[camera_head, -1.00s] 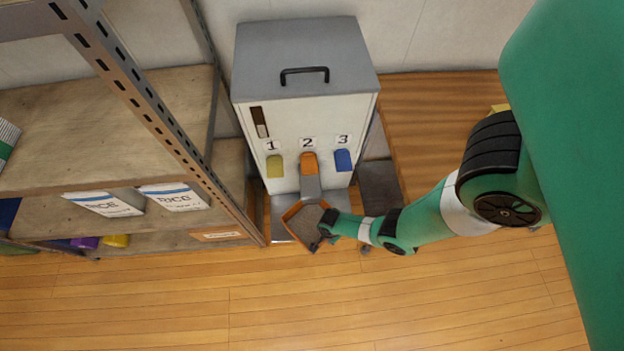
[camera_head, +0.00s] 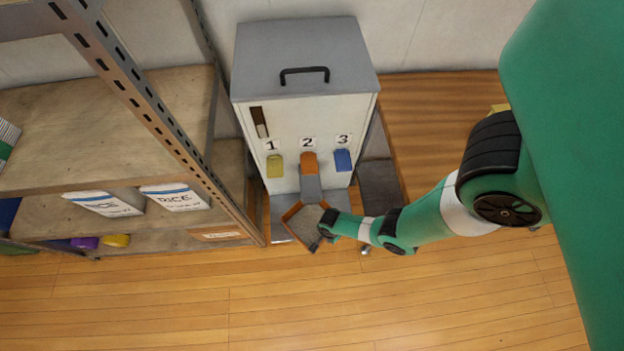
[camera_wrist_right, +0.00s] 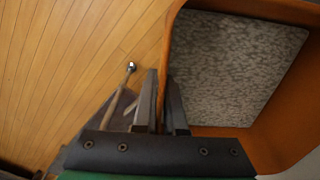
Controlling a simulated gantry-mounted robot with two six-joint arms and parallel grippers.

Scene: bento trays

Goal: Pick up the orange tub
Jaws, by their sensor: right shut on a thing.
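The orange tub (camera_head: 297,237) stands below the spout of the white dispenser, at its front. In the right wrist view the tub (camera_wrist_right: 287,137) fills the right side, with orange walls around a grey speckled surface inside. My right gripper (camera_head: 325,228) is at the tub's right side. In the right wrist view its two dark fingers (camera_wrist_right: 162,78) are shut on the tub's near wall, one finger outside and one inside. I cannot tell whether the tub is lifted. My left gripper is not in view.
The dispenser (camera_head: 300,110) has yellow, orange and blue levers numbered 1 to 3. A metal shelf (camera_head: 130,170) with rice bags (camera_head: 175,198) stands close on the left. A wooden surface (camera_head: 435,110) lies to the right. The floor (camera_head: 300,310) in front is clear.

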